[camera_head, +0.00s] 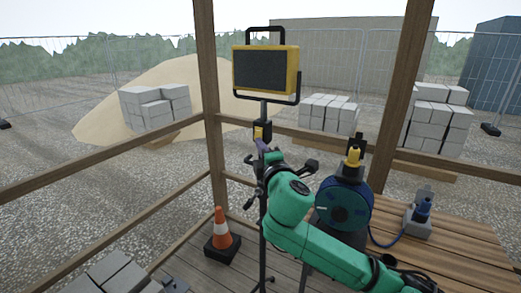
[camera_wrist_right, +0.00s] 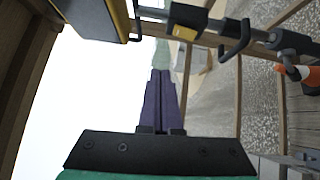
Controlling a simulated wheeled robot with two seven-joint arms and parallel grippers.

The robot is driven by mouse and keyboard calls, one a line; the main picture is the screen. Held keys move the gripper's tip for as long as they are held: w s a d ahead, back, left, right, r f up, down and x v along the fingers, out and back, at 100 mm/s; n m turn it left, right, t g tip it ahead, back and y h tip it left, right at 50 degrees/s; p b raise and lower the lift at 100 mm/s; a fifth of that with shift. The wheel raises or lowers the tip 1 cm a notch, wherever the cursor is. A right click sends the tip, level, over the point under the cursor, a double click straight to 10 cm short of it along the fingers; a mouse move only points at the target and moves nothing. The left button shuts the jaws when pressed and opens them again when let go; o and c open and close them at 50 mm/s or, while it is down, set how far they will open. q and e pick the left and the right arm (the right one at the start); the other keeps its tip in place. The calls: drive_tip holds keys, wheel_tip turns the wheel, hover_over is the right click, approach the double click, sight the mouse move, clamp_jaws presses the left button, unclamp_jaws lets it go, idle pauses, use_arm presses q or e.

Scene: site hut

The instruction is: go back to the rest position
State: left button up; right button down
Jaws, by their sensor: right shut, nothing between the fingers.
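My right gripper (camera_head: 262,146) reaches up and away on its green arm, in front of the post of the work lamp (camera_head: 265,70). Its purple fingers lie together with nothing between them; they also show in the right wrist view (camera_wrist_right: 161,75). In the head view the fingertips overlap the post just below its yellow-and-black box (camera_head: 262,131); I cannot tell whether they touch it. In the wrist view the lamp (camera_wrist_right: 97,18) and its post are beyond the fingers, at the top. My left gripper is not in view.
A blue cable reel (camera_head: 341,204) with a yellow plug (camera_head: 353,157) stands close right of my right wrist. A grey socket box (camera_head: 416,226) with a blue plug sits on the wooden table (camera_head: 470,258). A traffic cone (camera_head: 221,236) stands at the left. Timber rails surround the floor.

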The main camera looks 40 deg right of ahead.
drive_tip(key=shift+w+d+f, duration=0.1)
drive_tip(key=shift+d+f, duration=0.05)
drive_tip(key=shift+d, duration=0.15)
drive_tip(key=shift+a, duration=0.1)
